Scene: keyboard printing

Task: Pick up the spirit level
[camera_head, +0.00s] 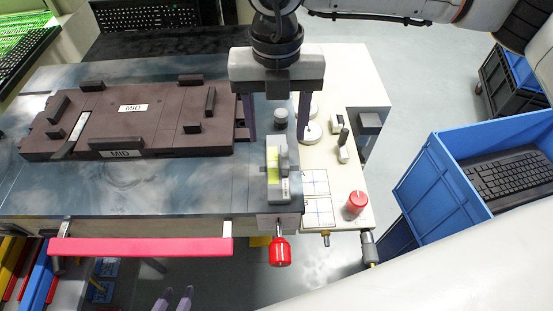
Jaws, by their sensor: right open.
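The spirit level (272,190) is a small light grey block with a yellow-green part. It lies lengthwise near the right end of the dark blue-grey table top, close to its front edge. My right gripper (277,130) is open and empty, its two purple fingers pointing down. In the picture its fingertips appear just beyond the level, one to each side; I cannot tell their height above it. Of my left gripper (174,300), only two purple fingertips show at the bottom edge, away from the level. Whether they are open or shut is unclear.
A dark brown fixture marked MID (110,124) covers the table's left part. A cream panel (358,181) with a red knob (356,203) adjoins on the right. A red bar (140,246) and red-tipped handle (279,252) stick out in front. A blue crate (425,185) holds a keyboard.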

